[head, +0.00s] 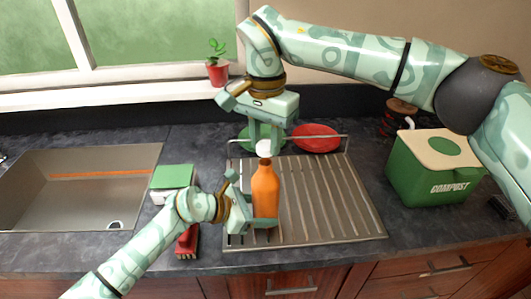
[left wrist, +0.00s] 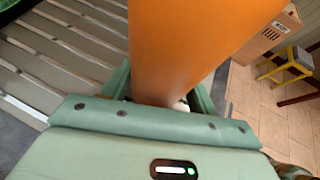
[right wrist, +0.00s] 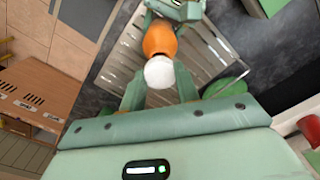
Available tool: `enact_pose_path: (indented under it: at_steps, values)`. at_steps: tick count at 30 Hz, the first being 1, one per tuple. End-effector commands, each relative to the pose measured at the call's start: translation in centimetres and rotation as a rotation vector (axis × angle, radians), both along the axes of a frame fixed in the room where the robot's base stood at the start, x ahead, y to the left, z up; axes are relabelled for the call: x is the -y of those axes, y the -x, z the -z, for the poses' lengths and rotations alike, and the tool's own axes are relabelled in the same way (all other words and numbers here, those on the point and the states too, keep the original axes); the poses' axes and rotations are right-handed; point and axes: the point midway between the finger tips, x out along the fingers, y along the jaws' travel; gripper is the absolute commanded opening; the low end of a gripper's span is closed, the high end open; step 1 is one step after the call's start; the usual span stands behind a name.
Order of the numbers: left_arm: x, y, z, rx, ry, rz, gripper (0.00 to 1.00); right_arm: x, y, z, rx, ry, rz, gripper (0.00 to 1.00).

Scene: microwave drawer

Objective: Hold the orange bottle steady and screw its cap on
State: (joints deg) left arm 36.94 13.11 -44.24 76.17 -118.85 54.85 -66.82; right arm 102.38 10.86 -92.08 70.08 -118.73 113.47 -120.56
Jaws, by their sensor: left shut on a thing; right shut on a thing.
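The orange bottle (head: 265,190) stands upright at the left part of the metal drainer (head: 325,200). My left gripper (head: 262,222) is shut around its lower body; the bottle fills the space between the fingers in the left wrist view (left wrist: 180,50). The white cap (head: 264,148) is at the top of the bottle's neck. My right gripper (head: 264,146) points down from above and is shut on the cap. In the right wrist view the white cap (right wrist: 159,72) sits between the fingers, over the orange bottle (right wrist: 160,38). Whether its thread is engaged cannot be told.
A sink (head: 75,190) lies at the left. A green and white sponge box (head: 172,182) and a red brush (head: 188,241) are left of the drainer.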

Motion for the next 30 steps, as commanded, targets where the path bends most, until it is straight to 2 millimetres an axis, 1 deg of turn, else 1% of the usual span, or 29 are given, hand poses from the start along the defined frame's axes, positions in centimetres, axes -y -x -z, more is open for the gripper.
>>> enact_pose_path:
  at_steps: [8, 30]
  values:
    - [0.0, 0.0, 0.0, 0.0, 0.001, 0.0, 0.46, 0.0, 0.0, 0.2, 0.0, 0.0, 0.0, 0.11]
    - [0.0, 0.0, 0.0, 0.0, 0.001, 0.0, 0.46, 0.0, 0.0, 1.7, 0.0, 0.0, 0.0, 0.11]
